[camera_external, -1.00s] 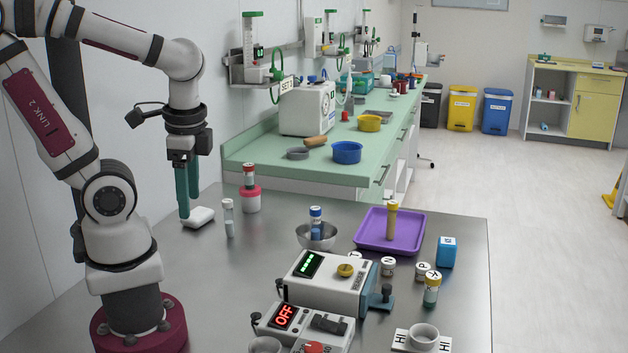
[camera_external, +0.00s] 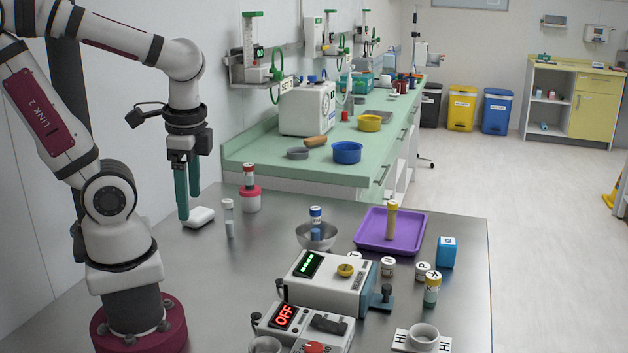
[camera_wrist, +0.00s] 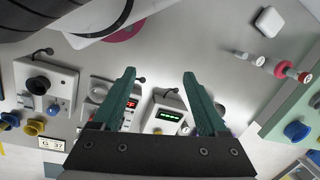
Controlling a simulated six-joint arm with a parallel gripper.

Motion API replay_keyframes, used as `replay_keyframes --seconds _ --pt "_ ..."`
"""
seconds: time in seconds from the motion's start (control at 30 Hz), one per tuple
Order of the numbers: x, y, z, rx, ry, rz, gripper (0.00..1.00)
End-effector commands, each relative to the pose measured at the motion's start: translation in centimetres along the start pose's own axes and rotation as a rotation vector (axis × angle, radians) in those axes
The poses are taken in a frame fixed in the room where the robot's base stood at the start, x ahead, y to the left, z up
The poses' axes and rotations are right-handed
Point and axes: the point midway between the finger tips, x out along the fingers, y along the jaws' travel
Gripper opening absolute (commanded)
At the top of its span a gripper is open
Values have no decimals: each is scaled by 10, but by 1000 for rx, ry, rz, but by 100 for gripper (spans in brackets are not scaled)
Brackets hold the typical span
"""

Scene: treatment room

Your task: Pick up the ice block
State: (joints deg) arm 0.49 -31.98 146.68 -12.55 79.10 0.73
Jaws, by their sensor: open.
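My gripper (camera_external: 188,204) has two green fingers and is open and empty above the left part of the steel table. It also shows in the wrist view (camera_wrist: 159,74). A white rounded block (camera_external: 201,217) lies on the table close to the fingertips in the external view; in the wrist view the white block (camera_wrist: 268,21) is at the upper right, outside the fingers. A blue cube (camera_external: 446,252) with a white mark stands at the table's right side. I cannot tell from its look alone which is the ice block.
A capped tube (camera_external: 228,220) and a red-based tube holder (camera_external: 250,198) stand right of the white block. A metal bowl (camera_external: 316,245), purple tray (camera_external: 412,238) and two control boxes (camera_external: 322,286) (camera_external: 310,328) occupy the middle and front. The green counter (camera_external: 245,160) is behind.

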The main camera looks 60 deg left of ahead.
Motion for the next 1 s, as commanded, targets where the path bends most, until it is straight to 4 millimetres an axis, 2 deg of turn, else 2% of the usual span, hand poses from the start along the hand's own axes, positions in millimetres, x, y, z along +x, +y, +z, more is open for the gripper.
replay_keyframes --seconds 0.3,0.37,0.4,0.47,0.53,0.57,0.6,0.67,0.7,0.77,0.8,0.9,1.0 --pt "0 0 0 -2 0 2 89" --pt "-1 3 -7 -42 2 39 89" --pt "-2 9 -19 -111 3 100 89" --pt "-5 20 -51 -286 5 248 89" --pt "-8 27 -110 -593 -4 485 89" --pt "-9 25 -139 -741 -14 594 89" --pt "-7 17 -180 -944 -33 738 89" --pt "1 -6 -237 -1249 -76 950 89" --pt "11 -29 -273 -1449 -109 1087 89" --pt "33 -68 -315 -1725 -165 1278 89" --pt "50 -94 -336 -1888 -202 1393 89" --pt "92 -151 -365 -2195 -282 1624 89" --pt "118 -182 -374 -2355 -330 1757 89"
